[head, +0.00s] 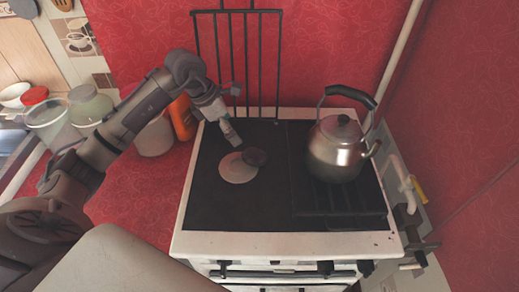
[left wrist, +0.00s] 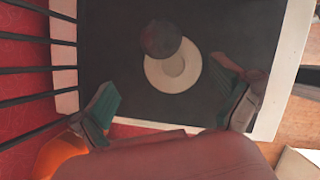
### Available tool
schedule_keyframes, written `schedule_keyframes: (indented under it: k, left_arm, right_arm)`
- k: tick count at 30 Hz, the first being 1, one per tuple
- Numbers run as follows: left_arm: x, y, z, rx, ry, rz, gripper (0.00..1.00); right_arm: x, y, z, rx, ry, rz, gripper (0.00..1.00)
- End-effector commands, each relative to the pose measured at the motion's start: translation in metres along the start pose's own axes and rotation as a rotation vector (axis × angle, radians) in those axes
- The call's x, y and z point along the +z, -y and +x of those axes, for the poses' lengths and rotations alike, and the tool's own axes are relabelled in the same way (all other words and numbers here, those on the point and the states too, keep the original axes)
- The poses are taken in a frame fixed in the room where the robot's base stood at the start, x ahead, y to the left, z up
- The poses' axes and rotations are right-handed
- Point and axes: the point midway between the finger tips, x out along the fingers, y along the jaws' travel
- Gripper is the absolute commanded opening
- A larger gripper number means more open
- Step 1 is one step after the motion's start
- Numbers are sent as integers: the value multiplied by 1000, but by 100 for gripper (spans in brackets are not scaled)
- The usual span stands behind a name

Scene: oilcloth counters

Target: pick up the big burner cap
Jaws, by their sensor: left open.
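A dark round burner cap (head: 254,157) lies on the black stove top, overlapping the far right edge of a pale round burner disc (head: 236,170). In the left wrist view the dark cap (left wrist: 160,40) also covers part of the pale disc (left wrist: 172,76), off its centre. I cannot tell whether the cap is tilted. My left gripper (head: 230,133) is above the stove, just behind and left of the cap and disc. Its fingers (left wrist: 170,103) are spread wide with nothing between them, apart from both pieces. My right gripper is not in view.
A steel kettle (head: 337,150) with a black handle stands on the stove's right half. A black grate (head: 242,60) stands upright at the back. Jars (head: 88,105) and an orange bottle (head: 182,118) are left of the stove. The stove's front left is clear.

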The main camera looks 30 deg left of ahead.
Motion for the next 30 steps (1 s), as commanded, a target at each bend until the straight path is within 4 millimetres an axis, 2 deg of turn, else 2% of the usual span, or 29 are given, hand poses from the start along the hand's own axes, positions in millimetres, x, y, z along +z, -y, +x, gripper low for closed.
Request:
schedule_keyframes:
  k: [6,9,12,17,21,25,30]
  left_arm:
    - [1,2,42,-8,-2,-3,100]
    - [1,2,60,-7,0,-2,100]
    - [1,2,72,-5,1,-1,100]
    - [1,1,82,-3,0,-1,100]
    - [2,2,99,-9,0,-4,100]
    - [2,1,119,-6,1,-2,100]
    - [1,0,131,-3,0,0,100]
  right_arm:
    - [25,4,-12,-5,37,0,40]
    - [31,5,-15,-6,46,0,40]
    - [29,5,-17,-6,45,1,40]
    - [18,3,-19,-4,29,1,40]
    - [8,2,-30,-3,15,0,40]
    - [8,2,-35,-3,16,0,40]
    - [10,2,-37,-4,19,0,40]
